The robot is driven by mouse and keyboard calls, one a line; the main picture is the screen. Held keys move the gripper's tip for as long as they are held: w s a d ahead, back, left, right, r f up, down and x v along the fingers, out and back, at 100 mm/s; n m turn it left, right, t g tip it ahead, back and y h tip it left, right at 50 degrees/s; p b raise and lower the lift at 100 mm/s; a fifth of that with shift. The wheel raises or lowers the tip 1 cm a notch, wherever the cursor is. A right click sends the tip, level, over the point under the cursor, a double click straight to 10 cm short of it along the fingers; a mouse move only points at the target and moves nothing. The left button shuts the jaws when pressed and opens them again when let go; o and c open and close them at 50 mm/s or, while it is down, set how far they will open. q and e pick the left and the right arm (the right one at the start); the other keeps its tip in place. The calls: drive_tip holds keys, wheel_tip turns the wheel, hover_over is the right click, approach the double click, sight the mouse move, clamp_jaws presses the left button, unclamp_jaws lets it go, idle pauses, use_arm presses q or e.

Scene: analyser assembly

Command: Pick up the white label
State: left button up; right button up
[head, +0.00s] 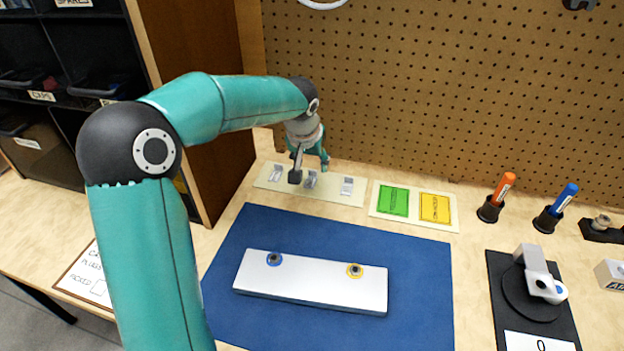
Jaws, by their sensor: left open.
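My left gripper (310,169) hangs at the back of the bench, just over a cream strip (328,191). Its fingers are apart, with nothing visible between them. The strip bears three small grey-white pieces: a left one (275,173), a middle one (311,180) close by the fingers, and a right one (347,186). I cannot tell whether one of these is the white label. To the right, a cream card (409,215) bears a green label (394,201) and a yellow label (435,208). My right gripper is not in view.
A pale bar (315,288) with blue and yellow ringed holes lies on a blue mat (420,270). An orange marker (503,187) and a blue marker (563,199) stand in holders. A black fixture (500,290) is at right. A pegboard (450,90) rises behind.

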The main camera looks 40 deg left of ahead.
sight(313, 173)
use_arm(q)
drive_tip(key=x, duration=0.4)
drive_tip(key=shift+a+f, duration=0.15)
drive_tip(key=shift+f, duration=0.1)
drive_tip(key=c, duration=0.7)
